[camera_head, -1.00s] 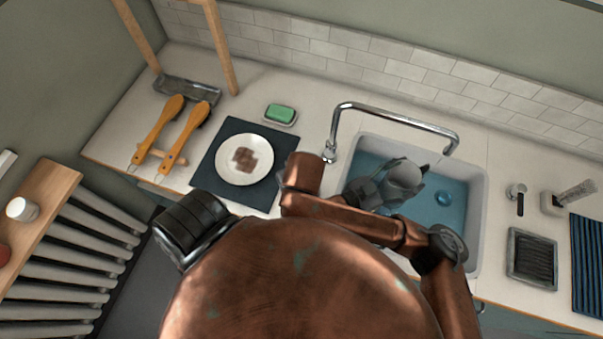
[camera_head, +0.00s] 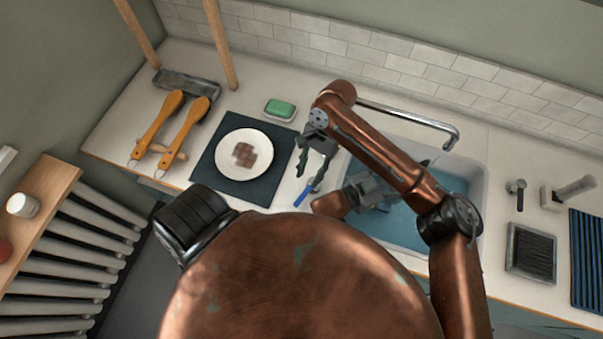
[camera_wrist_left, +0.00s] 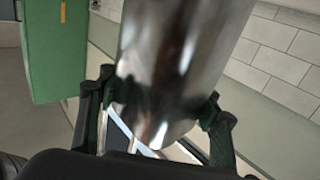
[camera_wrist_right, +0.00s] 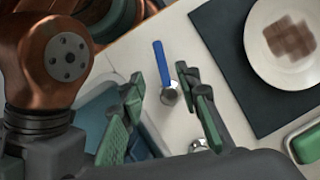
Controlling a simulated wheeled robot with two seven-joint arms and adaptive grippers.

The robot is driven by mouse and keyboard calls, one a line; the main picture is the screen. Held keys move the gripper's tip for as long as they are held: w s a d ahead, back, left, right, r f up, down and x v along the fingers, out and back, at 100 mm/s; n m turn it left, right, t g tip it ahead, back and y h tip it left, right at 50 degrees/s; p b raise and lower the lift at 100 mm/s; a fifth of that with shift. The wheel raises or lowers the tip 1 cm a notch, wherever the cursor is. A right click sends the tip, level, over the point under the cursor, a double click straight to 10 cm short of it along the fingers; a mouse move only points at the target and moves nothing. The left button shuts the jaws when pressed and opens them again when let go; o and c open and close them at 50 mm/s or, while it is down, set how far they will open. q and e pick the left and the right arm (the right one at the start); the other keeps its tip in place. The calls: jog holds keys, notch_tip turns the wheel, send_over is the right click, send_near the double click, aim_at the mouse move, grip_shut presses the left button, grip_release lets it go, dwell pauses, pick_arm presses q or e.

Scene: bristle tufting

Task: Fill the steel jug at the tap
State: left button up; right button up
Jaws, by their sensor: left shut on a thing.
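The steel jug (camera_wrist_left: 185,50) fills the middle of the left wrist view, and my left gripper (camera_head: 372,188) is shut on it over the sink (camera_head: 478,180). In the head view my right arm covers most of the jug, so its fill is hidden. The chrome tap's spout (camera_head: 415,117) reaches over the sink's back edge; its base is hidden behind my right arm. A blue lever (camera_head: 302,196) on a round metal base stands on the counter left of the sink. My right gripper (camera_head: 314,172) is open above it; the lever (camera_wrist_right: 159,62) shows between its fingers (camera_wrist_right: 158,90).
A plate (camera_head: 230,165) on a dark mat (camera_head: 205,168) and a green soap (camera_head: 280,108) lie left of my right gripper. Two orange-handled brushes (camera_head: 160,125) lie farther left. A black brush block (camera_head: 531,252) and a striped cloth (camera_head: 588,260) lie to the right.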

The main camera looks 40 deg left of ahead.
aim_at(300, 199)
jog(key=x, duration=1)
jog(key=shift+c, duration=0.5)
grip_shut()
